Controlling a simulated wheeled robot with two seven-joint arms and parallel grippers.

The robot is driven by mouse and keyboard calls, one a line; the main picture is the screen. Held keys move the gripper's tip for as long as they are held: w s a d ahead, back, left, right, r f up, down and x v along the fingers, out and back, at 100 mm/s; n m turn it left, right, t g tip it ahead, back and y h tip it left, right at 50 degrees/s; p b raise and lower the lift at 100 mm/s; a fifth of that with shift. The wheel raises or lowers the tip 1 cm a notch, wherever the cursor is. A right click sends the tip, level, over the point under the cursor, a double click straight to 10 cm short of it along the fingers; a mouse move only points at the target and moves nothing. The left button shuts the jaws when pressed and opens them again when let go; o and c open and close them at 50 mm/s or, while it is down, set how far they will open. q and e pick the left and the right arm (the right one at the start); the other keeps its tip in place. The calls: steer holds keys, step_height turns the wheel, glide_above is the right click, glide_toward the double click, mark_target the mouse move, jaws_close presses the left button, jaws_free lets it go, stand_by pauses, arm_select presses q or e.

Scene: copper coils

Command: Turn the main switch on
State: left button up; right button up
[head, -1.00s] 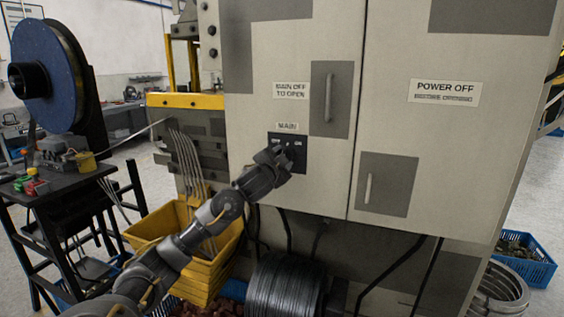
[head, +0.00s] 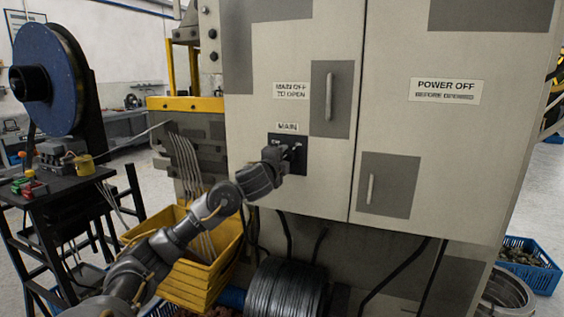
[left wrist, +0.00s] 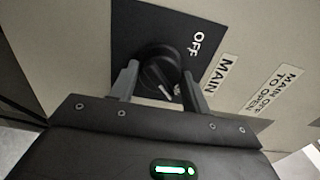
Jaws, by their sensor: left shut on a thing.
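The main switch is a black round knob (left wrist: 158,70) on a dark square plate (head: 301,166) under a MAIN label (head: 288,127) on the grey cabinet door. My left gripper (left wrist: 160,86) has one finger on each side of the knob and is shut on it. In the head view the left gripper (head: 287,153) reaches the plate from the lower left and hides most of the knob. The OFF mark (left wrist: 197,43) shows in the left wrist view. A white mark shows on the knob, but its exact setting is unclear. My right gripper is not in view.
Door handles (head: 328,97) and (head: 370,188) stand out from the cabinet. A black stand with a blue reel (head: 50,78) is at the left.

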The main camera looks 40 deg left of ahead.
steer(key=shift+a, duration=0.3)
arm_select(q)
steer(key=o, duration=1)
steer(key=shift+s, duration=0.1)
steer(key=p+v, duration=0.1)
steer(key=v, duration=0.9)
steer(key=shift+s, duration=0.25)
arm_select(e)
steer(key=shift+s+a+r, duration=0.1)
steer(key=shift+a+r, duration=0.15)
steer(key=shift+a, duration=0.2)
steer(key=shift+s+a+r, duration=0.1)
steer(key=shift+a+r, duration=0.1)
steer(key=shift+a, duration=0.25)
arm_select(q)
steer(key=shift+d, duration=0.15)
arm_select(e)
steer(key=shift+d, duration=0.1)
